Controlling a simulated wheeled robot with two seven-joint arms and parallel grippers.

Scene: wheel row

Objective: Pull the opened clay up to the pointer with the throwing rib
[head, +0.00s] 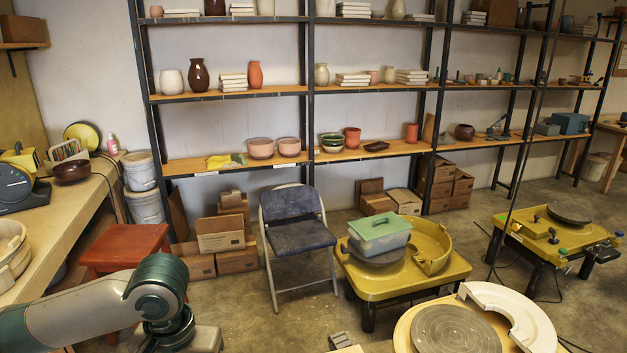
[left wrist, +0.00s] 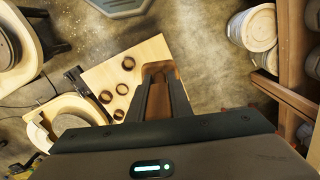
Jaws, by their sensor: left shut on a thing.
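My left gripper (left wrist: 160,76) shows in the left wrist view, its two dark fingers shut on a brown wooden piece, probably the throwing rib (left wrist: 161,68). The fingers cover most of it. Below it is a pale wooden board (left wrist: 103,74) with several small brown rings (left wrist: 106,97); I cannot tell the height between. In the head view my left arm comes in from the lower left and its gripper is out of frame. A wheel (head: 455,330) with a grey disc and white splash pan stands at the lower right, its disc bare. I see no opened clay and no pointer. My right gripper is not in view.
A yellow wheel table (head: 440,270) carries a lidded green tub (head: 379,236). A folding chair (head: 297,232) and a red stool (head: 125,245) stand left of it. Another yellow wheel (head: 545,245) is at the right. Shelves line the wall. White buckets (left wrist: 252,28) show in the wrist view.

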